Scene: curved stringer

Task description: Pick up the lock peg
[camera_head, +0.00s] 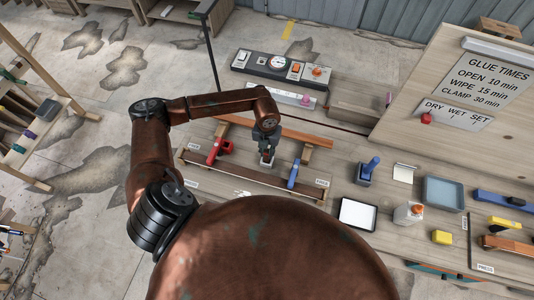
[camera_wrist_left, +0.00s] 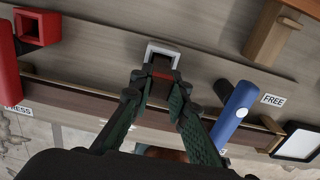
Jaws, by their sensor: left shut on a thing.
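My left gripper (camera_head: 267,157) is over the middle of the wooden fixture, fingers pointing down. In the left wrist view its fingertips (camera_wrist_left: 162,82) are shut on a small dark red piece, which seems to be the lock peg (camera_wrist_left: 161,67). A pale grey square collar (camera_wrist_left: 161,49) surrounds the piece's far end. I cannot tell whether the piece is seated in the collar or clear of it. The fingers hide most of it. My right gripper is not in view.
A red handle (camera_head: 214,152) with a square red socket (camera_wrist_left: 38,27) is left of the gripper. A blue handle (camera_head: 293,174) is to the right. A blue stamp-like tool (camera_head: 368,168), a white tray (camera_head: 357,214) and a blue-grey tray (camera_head: 444,193) stand farther right.

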